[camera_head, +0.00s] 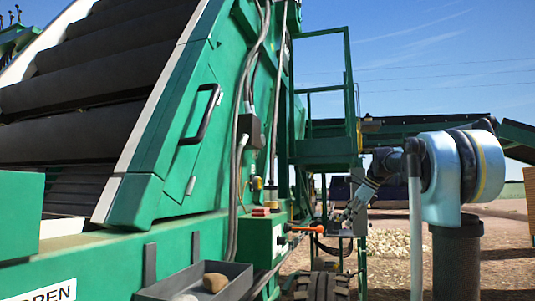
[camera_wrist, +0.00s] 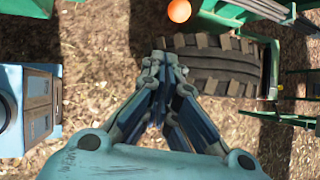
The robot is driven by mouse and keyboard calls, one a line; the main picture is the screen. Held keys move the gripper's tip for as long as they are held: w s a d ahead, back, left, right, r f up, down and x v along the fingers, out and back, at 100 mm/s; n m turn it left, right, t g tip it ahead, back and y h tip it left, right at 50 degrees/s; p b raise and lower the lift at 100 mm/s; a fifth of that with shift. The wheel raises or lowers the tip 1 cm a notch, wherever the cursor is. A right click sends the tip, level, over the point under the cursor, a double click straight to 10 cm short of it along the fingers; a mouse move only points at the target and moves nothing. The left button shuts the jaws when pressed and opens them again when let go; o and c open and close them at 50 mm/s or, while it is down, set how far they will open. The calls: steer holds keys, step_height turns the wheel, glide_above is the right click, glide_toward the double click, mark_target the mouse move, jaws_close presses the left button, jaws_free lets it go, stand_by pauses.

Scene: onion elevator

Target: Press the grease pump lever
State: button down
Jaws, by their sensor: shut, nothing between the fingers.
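The lever's orange handle (camera_head: 306,228) sticks out to the right from the small box (camera_head: 266,236) on the green machine's side. In the wrist view, a round orange end (camera_wrist: 180,10), apparently the handle's, shows at the top edge. My gripper (camera_head: 338,222) is just right of the handle in the head view. In the wrist view its fingers (camera_wrist: 160,46) are shut together and empty, pointing up the picture, with a gap to the orange end. Whether the fingertips are above or below the handle's height is unclear.
A large tyre (camera_wrist: 215,62) lies beyond my fingers. A grey tray (camera_head: 192,283) with onions sits at the machine's front. A black grab handle (camera_head: 203,113) is on the green panel. A blue box-like object (camera_wrist: 12,110) shows at left. Open dirt ground surrounds the tyre.

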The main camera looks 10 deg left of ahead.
steer(key=a+r+h, duration=0.4)
steer(key=a+r, duration=0.2)
steer(key=r, duration=0.6)
steer(key=shift+w+r+h, duration=0.2)
steer(key=shift+w+h, duration=0.05)
steer(key=shift+h, duration=0.05)
steer(key=shift+f, duration=0.15)
steer(key=x, duration=1.3)
steer(key=shift+a+f, duration=0.2)
steer(key=shift+f, duration=0.25)
steer(key=shift+s+a, duration=0.1)
steer(key=shift+s, duration=0.05)
